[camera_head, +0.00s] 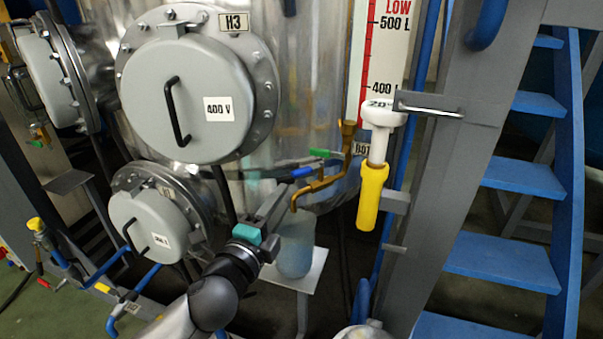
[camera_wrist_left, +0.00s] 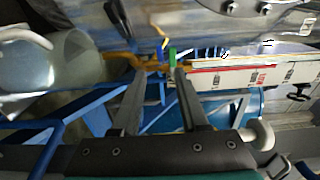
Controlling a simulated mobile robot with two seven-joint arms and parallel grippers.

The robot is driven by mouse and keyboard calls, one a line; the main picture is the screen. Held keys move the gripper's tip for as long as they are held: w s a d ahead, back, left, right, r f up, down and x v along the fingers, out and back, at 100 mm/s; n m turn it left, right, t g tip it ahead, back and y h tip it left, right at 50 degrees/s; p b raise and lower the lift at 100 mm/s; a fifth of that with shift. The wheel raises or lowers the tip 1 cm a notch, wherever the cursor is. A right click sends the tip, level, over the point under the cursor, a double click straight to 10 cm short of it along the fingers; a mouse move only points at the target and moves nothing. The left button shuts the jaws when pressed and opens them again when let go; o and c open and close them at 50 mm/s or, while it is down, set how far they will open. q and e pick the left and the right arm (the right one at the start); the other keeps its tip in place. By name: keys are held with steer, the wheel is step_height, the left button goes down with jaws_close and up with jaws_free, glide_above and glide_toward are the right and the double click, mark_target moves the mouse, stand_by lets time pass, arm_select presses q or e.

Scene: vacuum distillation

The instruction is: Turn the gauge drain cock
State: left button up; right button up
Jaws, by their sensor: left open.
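A brass drain pipe (camera_head: 325,183) bends down below the level gauge (camera_head: 386,50) and ends in a spout. Two lever handles show beside it, one blue (camera_head: 302,172) and one green (camera_head: 319,153). I cannot tell which handle works the drain cock. My left gripper (camera_head: 287,188) reaches up to the left of the spout, close to the blue handle. In the left wrist view, my left gripper (camera_wrist_left: 160,74) is open, with its fingers apart. The brass fitting (camera_wrist_left: 150,62) and green handle (camera_wrist_left: 172,56) show beyond the fingertips. Contact cannot be told. My right gripper is not seen.
A translucent beaker (camera_head: 294,252) stands below the spout on a small stand (camera_head: 313,270). A yellow-handled tool (camera_head: 372,195) hangs in a bracket (camera_head: 425,105) right of the pipe. The steel tank with round grey covers (camera_head: 186,98) is behind. Blue stairs (camera_head: 515,180) rise at right.

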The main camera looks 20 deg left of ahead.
mark_target(299, 176)
arm_select(q)
steer(key=w, duration=0.3)
steer(key=w+b, duration=0.1)
steer(key=w, duration=0.2)
steer(key=w+b, duration=0.1)
steer(key=w, duration=0.3)
steer(key=shift+d, duration=0.3)
steer(key=shift+w, duration=0.75)
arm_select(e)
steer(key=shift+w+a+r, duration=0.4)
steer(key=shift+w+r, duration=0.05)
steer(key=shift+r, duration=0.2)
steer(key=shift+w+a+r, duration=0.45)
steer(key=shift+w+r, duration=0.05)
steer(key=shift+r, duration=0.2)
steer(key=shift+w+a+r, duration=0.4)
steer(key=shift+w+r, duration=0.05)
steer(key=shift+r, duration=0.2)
arm_select(q)
steer(key=shift+c, duration=0.3)
jaws_close()
